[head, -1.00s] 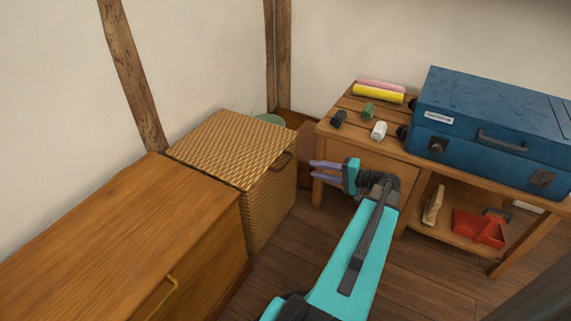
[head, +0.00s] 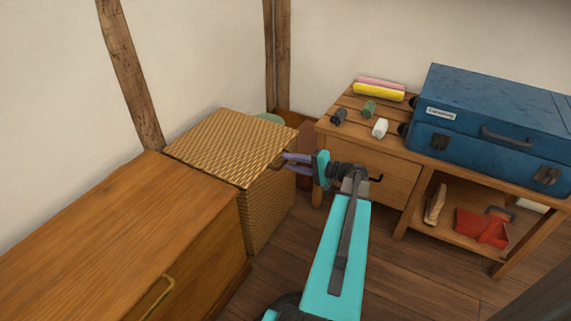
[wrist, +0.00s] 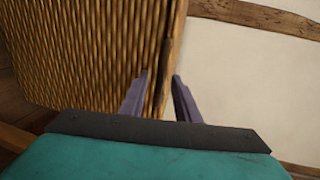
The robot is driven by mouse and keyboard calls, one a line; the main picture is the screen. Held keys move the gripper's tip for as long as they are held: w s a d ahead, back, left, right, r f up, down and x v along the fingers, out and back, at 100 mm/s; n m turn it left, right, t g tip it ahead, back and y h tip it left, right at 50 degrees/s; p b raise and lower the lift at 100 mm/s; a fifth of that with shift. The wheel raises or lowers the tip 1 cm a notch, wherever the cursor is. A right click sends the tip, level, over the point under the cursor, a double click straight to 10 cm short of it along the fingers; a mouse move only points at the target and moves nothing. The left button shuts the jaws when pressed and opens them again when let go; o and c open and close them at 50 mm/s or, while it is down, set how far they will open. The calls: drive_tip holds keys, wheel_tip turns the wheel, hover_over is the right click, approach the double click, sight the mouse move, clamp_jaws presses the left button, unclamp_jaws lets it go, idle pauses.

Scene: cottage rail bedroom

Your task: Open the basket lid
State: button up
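The wicker basket (head: 268,205) stands in the corner with its woven lid (head: 228,142) lying flat and shut. My gripper (head: 285,160) is at the lid's front right edge, its two purple fingers apart. In the head view the fingers cover most of the brown handle on that edge. In the wrist view the basket's woven side (wrist: 85,50) fills the left, and the dark brown handle (wrist: 164,75) lies between the lines of my open fingers (wrist: 160,78). I cannot tell whether either finger touches it.
A wooden chest (head: 120,235) stands close to the basket on the left. A wooden bench (head: 375,165) on the right carries a blue case (head: 480,120) and small items, with a red dustpan (head: 480,226) on its shelf. Wall is behind the basket; floor in front is clear.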

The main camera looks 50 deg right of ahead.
drive_tip(key=shift+b+x, duration=0.3)
drive_tip(key=shift+x, duration=1.1)
drive_tip(key=shift+c, duration=0.4)
clamp_jaws()
